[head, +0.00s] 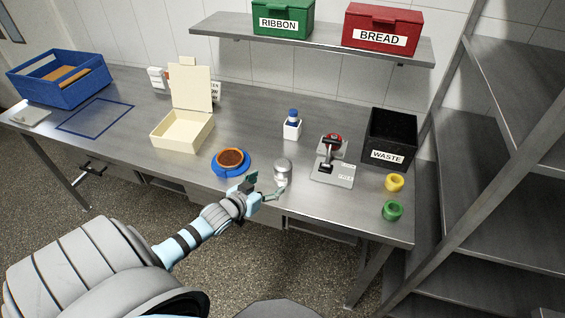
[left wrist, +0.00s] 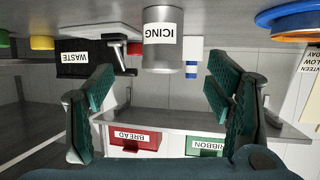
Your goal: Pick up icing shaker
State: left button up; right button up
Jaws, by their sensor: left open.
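The icing shaker (head: 283,168) is a silver cylinder standing upright near the front edge of the steel table (head: 230,108). In the left wrist view, which is upside down, the shaker (left wrist: 160,38) shows its white ICING label. My left gripper (head: 266,188) is open and empty at the table's front edge, just in front of the shaker. In the left wrist view its teal fingers (left wrist: 160,70) are spread wide, with the shaker lined up between them and beyond their tips. I cannot tell any contact. My right gripper is not in view.

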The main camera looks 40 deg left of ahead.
aim_at(283, 172)
pick_arm(q)
jog(key=b+x, duration=0.2)
jog(key=x, duration=0.1)
jog(key=b+x, duration=0.2)
jog(key=x, duration=0.2)
jog(key=b+x, duration=0.2)
jog(key=x, duration=0.2)
jog(key=shift+a+f, duration=0.2)
jog(key=shift+f, duration=0.25)
jog(key=shift+w+r, duration=0.1)
jog(key=shift+w, duration=0.05)
jog(key=shift+r, duration=0.1)
jog(key=c, duration=1.4)
jog(key=shift+c, duration=0.5)
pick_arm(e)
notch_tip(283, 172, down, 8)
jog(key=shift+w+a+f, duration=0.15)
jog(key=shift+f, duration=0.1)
